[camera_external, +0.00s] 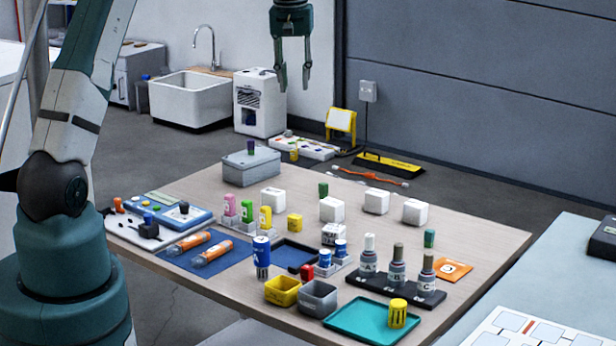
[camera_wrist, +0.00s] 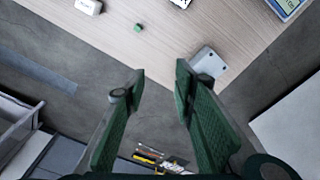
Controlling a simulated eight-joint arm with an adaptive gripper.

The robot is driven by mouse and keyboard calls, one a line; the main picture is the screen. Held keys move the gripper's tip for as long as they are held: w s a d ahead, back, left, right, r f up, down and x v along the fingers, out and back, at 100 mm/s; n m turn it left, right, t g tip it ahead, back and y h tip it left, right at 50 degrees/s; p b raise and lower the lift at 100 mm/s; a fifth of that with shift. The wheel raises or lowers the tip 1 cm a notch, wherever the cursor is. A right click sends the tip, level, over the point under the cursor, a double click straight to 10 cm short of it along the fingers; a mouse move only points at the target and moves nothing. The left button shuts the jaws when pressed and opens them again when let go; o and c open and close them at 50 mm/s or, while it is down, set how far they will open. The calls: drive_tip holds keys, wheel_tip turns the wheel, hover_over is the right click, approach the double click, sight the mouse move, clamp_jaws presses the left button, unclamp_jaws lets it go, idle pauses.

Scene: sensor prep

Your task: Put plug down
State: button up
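My gripper (camera_external: 293,78) hangs high above the back of the table, and its fingers are apart with nothing between them. In the wrist view my gripper (camera_wrist: 157,82) is also open and empty, with floor showing in the gap. I cannot tell which thing is the plug. Small plug-like pieces include a dark purple one (camera_external: 251,147) on the grey box (camera_external: 250,168), a green one (camera_external: 323,189) standing by a white cube, another green one (camera_external: 430,238) by the grey bottles and a red one (camera_external: 307,272). In the wrist view a small green piece (camera_wrist: 138,27) lies on the table.
White cubes (camera_external: 376,201) stand along the table's back half. Grey-bodied bottles (camera_external: 397,270) stand in a black rack. A teal tray (camera_external: 352,318) with a yellow cylinder (camera_external: 397,313) and bins (camera_external: 317,298) are at the front. The air around my gripper is clear.

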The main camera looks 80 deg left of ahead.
drive_tip(key=w+d+r+m+t, duration=0.15)
drive_tip(key=w+d+r, duration=0.3)
drive_tip(key=d, duration=0.65)
drive_tip(key=w+d+r+m, duration=0.25)
drive_tip(key=d+r, duration=0.25)
drive_tip(key=d, duration=0.6)
drive_tip(key=d+r+m+t+y, duration=0.1)
drive_tip(key=d+r+m, duration=0.15)
drive_tip(key=d, duration=0.75)
drive_tip(key=d+r+m, duration=0.1)
drive_tip(key=d+r, duration=0.2)
drive_tip(key=d, duration=0.8)
drive_tip(key=s+d+m+t, duration=0.1)
drive_tip(key=s+d+m, duration=0.15)
drive_tip(key=d, duration=0.75)
drive_tip(key=s+d+m+t, duration=0.1)
drive_tip(key=s+d, duration=0.3)
drive_tip(key=d, duration=0.6)
drive_tip(key=s+d+f+m+t+h, duration=0.1)
drive_tip(key=s+d+f+m, duration=0.3)
drive_tip(key=s+d, duration=0.7)
drive_tip(key=d+f+t, duration=0.1)
drive_tip(key=d+f, duration=0.1)
drive_tip(key=d, duration=0.1)
drive_tip(key=shift+d+h, duration=0.25)
drive_tip(key=shift+h, duration=0.15)
